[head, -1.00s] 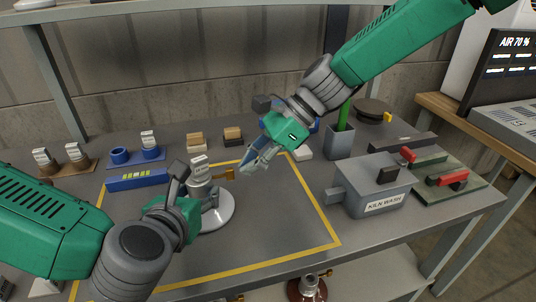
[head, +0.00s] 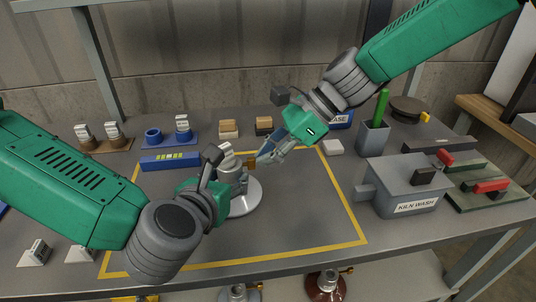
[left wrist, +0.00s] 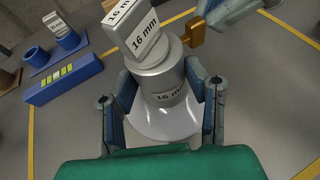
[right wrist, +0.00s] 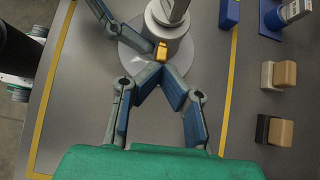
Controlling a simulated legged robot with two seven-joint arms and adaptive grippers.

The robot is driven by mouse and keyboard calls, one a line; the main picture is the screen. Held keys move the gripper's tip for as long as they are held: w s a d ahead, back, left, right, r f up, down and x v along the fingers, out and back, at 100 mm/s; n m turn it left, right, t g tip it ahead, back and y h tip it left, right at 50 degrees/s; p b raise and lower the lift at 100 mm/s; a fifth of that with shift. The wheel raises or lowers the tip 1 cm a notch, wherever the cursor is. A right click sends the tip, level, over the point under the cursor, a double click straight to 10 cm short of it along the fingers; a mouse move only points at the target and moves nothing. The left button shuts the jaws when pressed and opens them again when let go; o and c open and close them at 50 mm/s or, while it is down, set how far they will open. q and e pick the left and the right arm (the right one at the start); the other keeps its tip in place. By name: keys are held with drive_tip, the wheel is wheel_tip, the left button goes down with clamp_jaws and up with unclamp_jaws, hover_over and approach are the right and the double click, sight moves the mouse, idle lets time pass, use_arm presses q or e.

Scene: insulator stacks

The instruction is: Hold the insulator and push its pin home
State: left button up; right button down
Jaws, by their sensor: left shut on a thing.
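The insulator (head: 230,172) is a grey stack on a pale round base (head: 246,198), upright in the yellow-outlined area. Its labels read "16 mm" in the left wrist view (left wrist: 172,97). My left gripper (left wrist: 168,82) has its fingers on both sides of the lower grey body and is shut on it. The brass-coloured pin (left wrist: 192,35) sticks out from the insulator's side; its end shows in the right wrist view (right wrist: 161,53). My right gripper (right wrist: 158,72) is shut, its fingertips together just short of the pin's end. I cannot tell if they touch it.
Behind stand a blue block (head: 170,161), a blue holder (head: 168,136) and wooden-topped blocks (head: 229,128). At right are the grey kiln wash box (head: 408,190) and a grey cup (head: 373,138). The marked area right of the insulator is clear.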

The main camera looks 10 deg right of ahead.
use_arm(q)
drive_tip(key=shift+r, duration=0.1)
use_arm(e)
drive_tip(key=d, duration=0.4)
drive_tip(key=shift+w+d, duration=0.15)
drive_tip(key=shift+d, duration=0.05)
drive_tip(key=v, duration=0.9)
drive_tip(key=shift+d+r, duration=0.2)
drive_tip(key=shift+r, duration=0.1)
use_arm(q)
drive_tip(key=o, duration=1.4)
